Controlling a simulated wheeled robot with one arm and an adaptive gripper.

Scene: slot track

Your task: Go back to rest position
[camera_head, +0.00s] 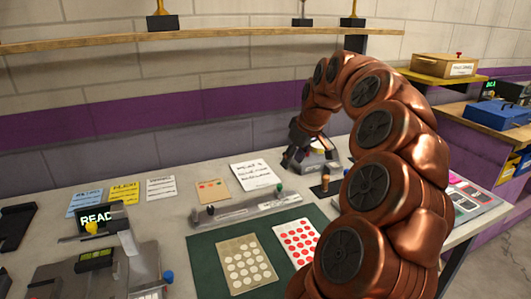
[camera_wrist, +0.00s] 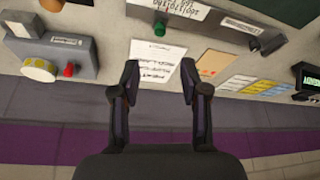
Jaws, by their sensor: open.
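My gripper (camera_head: 292,161) is at the end of my copper arm, over the back of the worktable near a small grey device. In the wrist view my gripper (camera_wrist: 160,72) has its two dark fingers spread apart, with nothing between them. A white printed sheet (camera_wrist: 157,52) lies on the table beyond the fingertips. The grey slot track (camera_head: 240,209) lies in front of the gripper, with a green knob (camera_head: 279,188) near its right end. My arm arches across the right of the head view and hides part of the table.
The grey device (camera_wrist: 60,55) has a pale dial and red knob. A green mat (camera_head: 207,262) carries cards of dots. A machine with a READ display (camera_head: 95,217) stands at left. A wooden shelf (camera_head: 200,38) runs along the wall. A blue case (camera_head: 497,114) sits at right.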

